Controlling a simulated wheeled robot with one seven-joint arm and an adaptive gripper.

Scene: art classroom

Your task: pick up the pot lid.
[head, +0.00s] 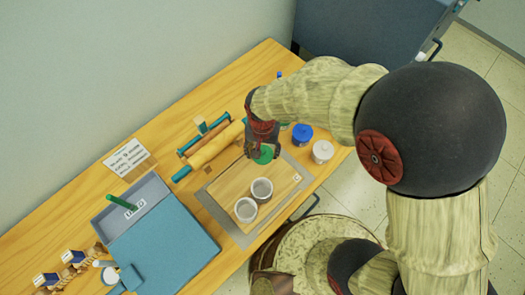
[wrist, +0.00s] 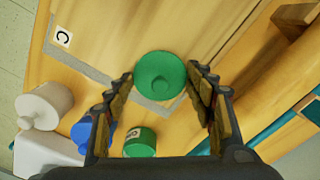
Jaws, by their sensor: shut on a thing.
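The pot lid (wrist: 160,72) is a round green disc with a small knob, seen from above in the wrist view. My gripper (wrist: 160,78) is shut on it, with one finger at each side of its rim. In the head view the green lid (head: 264,155) shows just under my gripper (head: 263,147), over the far part of the wooden board (head: 232,180). How high it is above the board is hard to tell. A green pot (wrist: 140,143) with a pale label stands behind it near the gripper's base in the wrist view.
A blue pot (head: 302,134) and a white pot (head: 323,151) stand right of the board. A rolling pin (head: 214,147) lies to the left, and a grey tray (head: 131,207) and blue box (head: 163,248) lie further left.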

